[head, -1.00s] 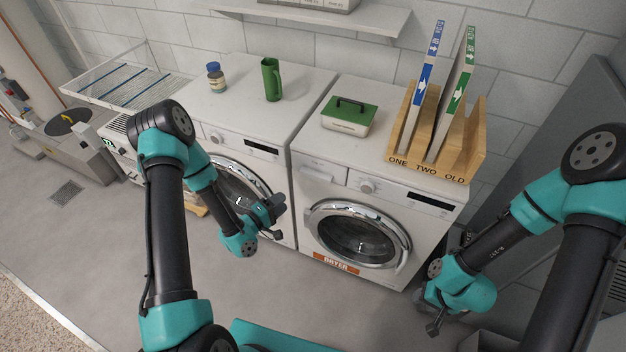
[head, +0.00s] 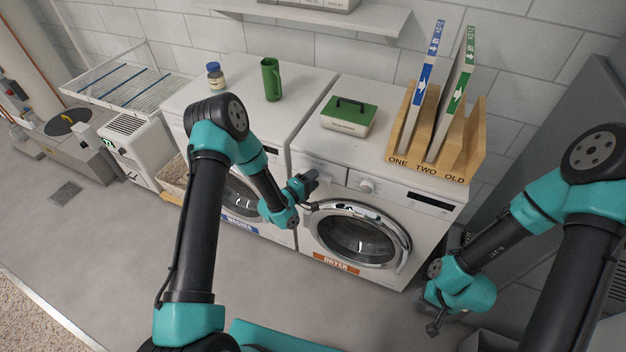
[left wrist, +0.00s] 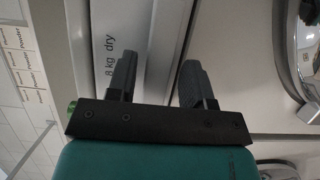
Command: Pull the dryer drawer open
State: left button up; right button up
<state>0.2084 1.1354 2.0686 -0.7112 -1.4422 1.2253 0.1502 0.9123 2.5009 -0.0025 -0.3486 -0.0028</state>
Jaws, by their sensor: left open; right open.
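The dryer (head: 400,228) is the right-hand white machine, with an orange DRYER label. Its drawer (head: 330,171) is at the upper left of its front and looks shut, partly hidden by my left gripper. My left gripper (head: 313,181) is open at the drawer's lower left. In the left wrist view its two fingers (left wrist: 158,80) are apart, in front of a white panel (left wrist: 112,35) printed "8 kg dry". I cannot tell whether they touch it. My right gripper (head: 433,328) is open, low and away to the right of the dryer.
The washer (head: 238,226) stands close left of the dryer. On the dryer top are a green-lidded box (head: 348,118) and a wooden rack (head: 470,150) holding binders. A green jug (head: 271,80) and a jar (head: 216,77) stand on the washer. The floor in front is clear.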

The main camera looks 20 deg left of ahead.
pick_arm(q)
jog(key=shift+w, duration=0.15)
jog(key=shift+c, duration=0.2)
grip_shut()
jog(key=shift+f, duration=0.1)
